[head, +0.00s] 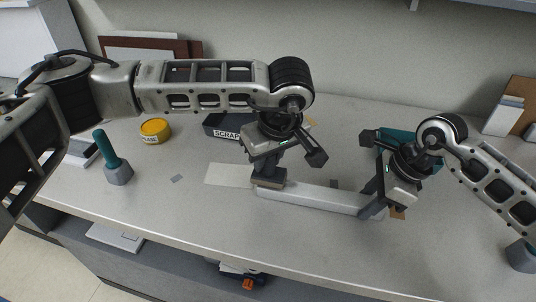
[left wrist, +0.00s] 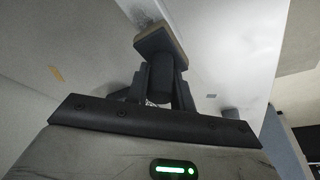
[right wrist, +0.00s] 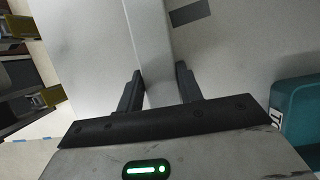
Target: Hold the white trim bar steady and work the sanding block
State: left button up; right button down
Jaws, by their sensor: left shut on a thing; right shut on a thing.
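The white trim bar (head: 315,197) lies flat on the counter near its front edge. My right gripper (head: 373,200) is shut on the bar near its right end; in the right wrist view the fingers (right wrist: 160,88) stand on both sides of the bar (right wrist: 150,40). The sanding block (head: 268,183) has a dark handle and a tan lower layer; it sits at the bar's left end. My left gripper (head: 268,170) is shut on the block's handle, and the left wrist view shows the block (left wrist: 155,42) between its fingers (left wrist: 161,85). Exact contact between block and bar is hard to tell.
A pale flat sheet (head: 228,174) lies left of the block. A dark SCRAP box (head: 222,122) and a yellow tin (head: 155,130) stand behind. A teal-handled tool (head: 112,160) stands at the left. A teal box (right wrist: 300,115) is beside my right gripper. The counter's front edge is close.

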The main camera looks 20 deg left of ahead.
pick_arm(q)
jog(key=shift+f, duration=0.55)
jog(key=shift+r, duration=0.15)
jog(key=shift+d, duration=0.1)
jog(key=shift+d, duration=0.95)
jog(key=shift+a, duration=0.1)
jog(key=shift+a, duration=1)
jog(key=shift+d, duration=0.1)
